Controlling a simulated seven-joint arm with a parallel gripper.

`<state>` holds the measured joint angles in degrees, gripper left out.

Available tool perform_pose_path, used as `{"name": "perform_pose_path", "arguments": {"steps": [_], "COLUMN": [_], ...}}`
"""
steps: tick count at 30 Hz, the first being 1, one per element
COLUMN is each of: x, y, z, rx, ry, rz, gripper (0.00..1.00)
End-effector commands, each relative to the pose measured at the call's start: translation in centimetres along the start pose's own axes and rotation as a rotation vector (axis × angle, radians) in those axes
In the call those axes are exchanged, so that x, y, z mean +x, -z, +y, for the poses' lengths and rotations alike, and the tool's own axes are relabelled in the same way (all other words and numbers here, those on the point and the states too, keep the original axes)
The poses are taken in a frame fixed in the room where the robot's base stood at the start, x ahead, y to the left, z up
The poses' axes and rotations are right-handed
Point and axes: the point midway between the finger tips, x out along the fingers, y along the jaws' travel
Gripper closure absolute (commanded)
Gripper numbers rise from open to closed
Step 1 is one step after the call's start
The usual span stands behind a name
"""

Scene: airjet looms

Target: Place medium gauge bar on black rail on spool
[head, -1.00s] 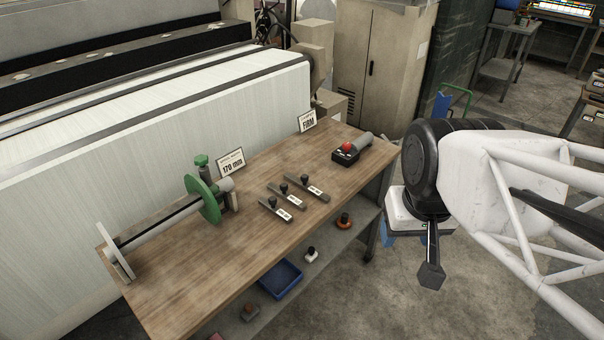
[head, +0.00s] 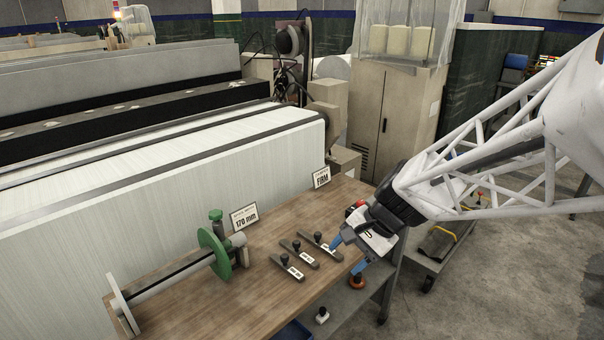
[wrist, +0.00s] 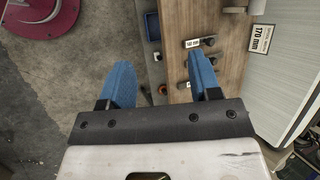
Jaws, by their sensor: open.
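Three gauge bars with black knobs and white labels lie side by side on the wooden table: a near one (head: 287,268), a middle one (head: 300,255) and a far one (head: 323,248). Their labels are too small to read in the head view, so I cannot tell sizes for sure. The spool has a green flange (head: 211,252), a pale end plate (head: 122,304) and a black rail (head: 178,276) between them. My gripper (head: 347,257) is open and empty, beside the far bar at the table's right edge. In the wrist view its blue fingers (wrist: 161,76) are spread; the right finger partly hides the bars.
A "170 mm" sign (head: 244,217) stands behind the spool and a "FIRM" sign (head: 321,177) at the table's back. A red button (head: 355,207) shows partly behind my gripper. An orange item (head: 357,281) sits on the lower shelf. The table's front left is clear.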

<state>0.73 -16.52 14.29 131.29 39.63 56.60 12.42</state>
Motion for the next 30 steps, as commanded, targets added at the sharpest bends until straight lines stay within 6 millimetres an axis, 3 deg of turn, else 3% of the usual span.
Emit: {"name": "perform_pose_path", "arguments": {"steps": [16,30], "x": [8.2,16.6], "y": [9.6,19.5], "z": [-6.8,-9.7], "rx": [0.49,0.929], "ry": [0.246,0.443], "rz": [-0.217,-0.373], "gripper": [0.43,0.43]}}
